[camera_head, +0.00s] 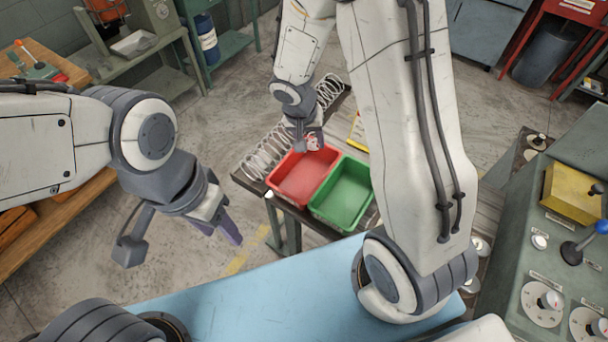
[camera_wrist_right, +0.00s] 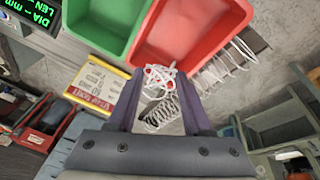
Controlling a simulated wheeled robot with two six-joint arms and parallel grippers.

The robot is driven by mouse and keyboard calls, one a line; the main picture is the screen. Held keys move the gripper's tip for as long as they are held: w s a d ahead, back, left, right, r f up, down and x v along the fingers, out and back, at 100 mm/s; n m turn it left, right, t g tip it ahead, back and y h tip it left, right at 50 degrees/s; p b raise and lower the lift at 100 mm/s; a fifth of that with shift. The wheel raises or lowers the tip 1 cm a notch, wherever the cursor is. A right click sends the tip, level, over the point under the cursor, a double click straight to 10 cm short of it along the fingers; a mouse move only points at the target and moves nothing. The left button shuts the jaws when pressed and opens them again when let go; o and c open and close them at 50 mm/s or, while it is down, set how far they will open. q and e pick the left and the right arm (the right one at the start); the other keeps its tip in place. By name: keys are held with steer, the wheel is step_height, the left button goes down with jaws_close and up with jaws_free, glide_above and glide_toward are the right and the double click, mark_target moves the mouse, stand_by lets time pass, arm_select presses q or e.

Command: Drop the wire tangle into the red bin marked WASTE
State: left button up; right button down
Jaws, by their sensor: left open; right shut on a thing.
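The red bin (camera_head: 300,178) stands on a dark table beside the green bin (camera_head: 348,190). The red bin also shows at the top of the right wrist view (camera_wrist_right: 190,45). No WASTE marking is readable. My right gripper (camera_wrist_right: 158,88) is shut on the wire tangle (camera_wrist_right: 158,76), a white snarl with red spots, between its purple fingers. In the head view the tangle (camera_head: 313,142) is at the red bin's far edge; its height above the rim is hard to judge. My left gripper (camera_head: 226,230) is open and empty, well left of the bins.
White coil springs (camera_head: 265,158) lie left of the red bin, and another (camera_head: 329,90) lies behind. A yellow-edged sign (camera_wrist_right: 98,88) stands near the bins. A control panel (camera_head: 545,250) is at the right. Floor is clear between my left gripper and the table.

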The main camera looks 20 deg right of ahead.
steer(key=shift+f+b, duration=0.7)
steer(key=shift+f, duration=0.9)
steer(key=shift+c, duration=1.2)
jaws_free()
steer(key=shift+r, duration=0.1)
steer(key=v, duration=1)
steer(key=shift+s+a+r, duration=0.1)
steer(key=shift+r, duration=0.05)
